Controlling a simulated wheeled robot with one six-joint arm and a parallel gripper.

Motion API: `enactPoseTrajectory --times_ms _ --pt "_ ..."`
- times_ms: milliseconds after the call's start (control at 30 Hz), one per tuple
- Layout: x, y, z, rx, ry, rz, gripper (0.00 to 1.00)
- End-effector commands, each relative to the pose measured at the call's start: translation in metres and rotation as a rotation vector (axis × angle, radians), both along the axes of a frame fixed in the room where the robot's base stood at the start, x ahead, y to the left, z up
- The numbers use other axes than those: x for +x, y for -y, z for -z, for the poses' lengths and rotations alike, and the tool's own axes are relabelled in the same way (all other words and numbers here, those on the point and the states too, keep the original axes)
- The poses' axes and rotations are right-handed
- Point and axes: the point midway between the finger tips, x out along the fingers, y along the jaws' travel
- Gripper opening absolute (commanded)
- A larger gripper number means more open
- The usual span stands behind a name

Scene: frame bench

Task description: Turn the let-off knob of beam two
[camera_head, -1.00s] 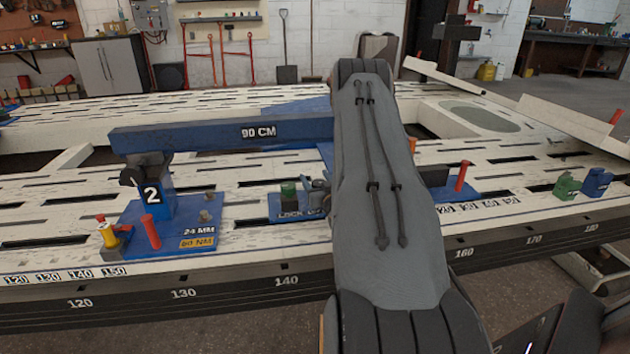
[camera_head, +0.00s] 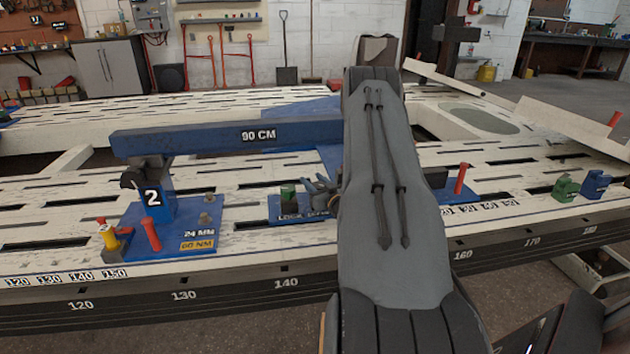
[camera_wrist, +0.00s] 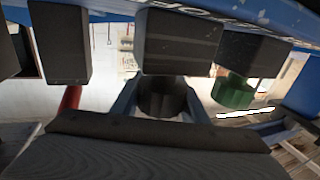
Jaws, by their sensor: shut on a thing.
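Beam two is the blue bar marked 90 CM (camera_head: 225,138), reaching right from a blue post with a "2" plate (camera_head: 152,197). My gripper (camera_head: 319,189) is low beside the small blue base plate (camera_head: 283,210) with partly hidden lettering, under the beam's right part. In the wrist view my gripper (camera_wrist: 160,108) has its two grey-blue jaws around a dark round knob (camera_wrist: 162,97), shut on it. My arm and jaws hide the knob in the head view.
A red peg (camera_head: 150,233) and a yellow peg (camera_head: 109,237) stand near the post. Another red peg (camera_head: 461,178) is right of my arm. Green (camera_head: 566,187) and blue (camera_head: 596,183) blocks sit farther right. Dark blocks (camera_wrist: 180,42) are close above the jaws in the wrist view.

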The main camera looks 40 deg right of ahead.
Motion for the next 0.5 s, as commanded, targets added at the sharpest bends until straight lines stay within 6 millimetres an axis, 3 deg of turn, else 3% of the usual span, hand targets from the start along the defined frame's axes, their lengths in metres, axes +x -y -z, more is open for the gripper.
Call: enactPoseTrajectory --times_ms 500 --pt "0.000 -0.011 0.001 -0.001 -0.001 -0.318 0.18"
